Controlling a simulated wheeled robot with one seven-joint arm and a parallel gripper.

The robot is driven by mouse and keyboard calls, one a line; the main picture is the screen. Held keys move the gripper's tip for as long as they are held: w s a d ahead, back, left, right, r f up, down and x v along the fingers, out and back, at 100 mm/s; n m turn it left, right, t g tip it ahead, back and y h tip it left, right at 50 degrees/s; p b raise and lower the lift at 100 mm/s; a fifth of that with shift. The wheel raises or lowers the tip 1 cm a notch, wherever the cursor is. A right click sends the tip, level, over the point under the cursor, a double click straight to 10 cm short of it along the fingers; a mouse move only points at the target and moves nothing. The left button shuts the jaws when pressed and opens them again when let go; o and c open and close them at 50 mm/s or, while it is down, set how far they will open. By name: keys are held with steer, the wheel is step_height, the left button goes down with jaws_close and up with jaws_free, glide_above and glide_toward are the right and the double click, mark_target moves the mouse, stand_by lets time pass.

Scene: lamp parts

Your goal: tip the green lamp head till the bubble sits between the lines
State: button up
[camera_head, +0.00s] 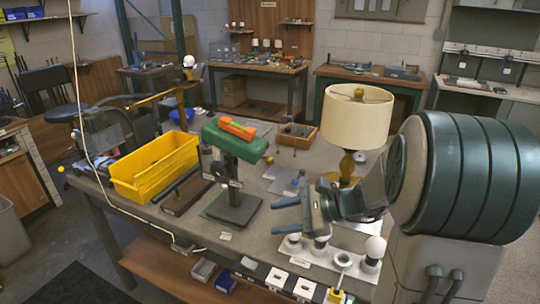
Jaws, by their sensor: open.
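The green lamp head (247,149) sits on top of a dark upright stand (236,205) near the middle of the bench, and looks tilted down to the right. An orange block (238,128), which looks like a level, lies along its top. The bubble and lines are too small to make out. My gripper (282,215) is open and empty, right of and lower in the picture than the lamp head. Its two fingers point left, apart from the lamp.
A yellow bin (155,167) stands left of the lamp. A lamp with a cream shade (357,115) stands behind my gripper. A white strip with bulbs (324,257) lies along the bench's front edge. A wooden tray (297,135) stands behind the lamp head.

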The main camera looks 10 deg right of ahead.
steer(key=w+d+r+m+t+p, duration=0.1)
steer(key=w+d+r+m+t, duration=0.2)
steer(key=w+d+m+t, duration=0.75)
steer(key=w+a+n+g+p, duration=0.2)
steer(key=w+a, duration=0.6)
steer(key=shift+w+p, duration=0.15)
steer(key=shift+p, duration=0.15)
